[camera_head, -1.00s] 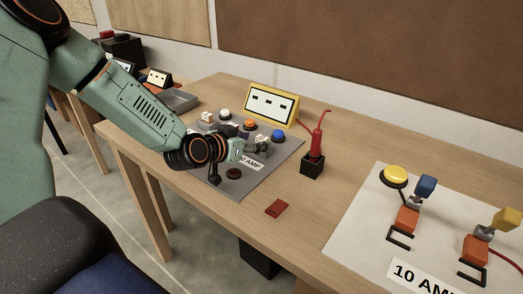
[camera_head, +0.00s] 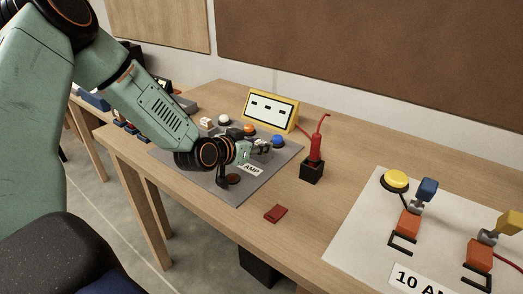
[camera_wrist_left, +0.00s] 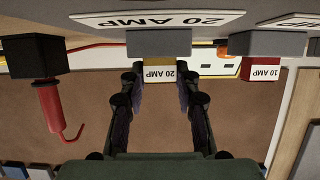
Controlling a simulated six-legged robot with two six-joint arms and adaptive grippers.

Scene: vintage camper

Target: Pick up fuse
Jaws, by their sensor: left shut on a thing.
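A fuse labelled 20 AMP (camera_wrist_left: 159,75), with a yellow edge and white label, shows between my left fingers in the left wrist view. It touches or sits in a grey holder block (camera_wrist_left: 159,43); I cannot tell how deep. My left gripper (camera_wrist_left: 157,85) is shut on this fuse. In the head view my left gripper (camera_head: 257,149) is low over the grey board (camera_head: 208,174), and its own fingers hide the fuse. A red 10 AMP fuse (camera_wrist_left: 262,70) is by another grey block in the left wrist view. My right gripper is not in view.
A yellow-framed panel (camera_head: 270,110) stands behind the board. A red tool in a black block (camera_head: 312,172) stands to its right. A flat red piece (camera_head: 275,213) lies on bare wood. A white board (camera_head: 352,226) with orange parts is at the right.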

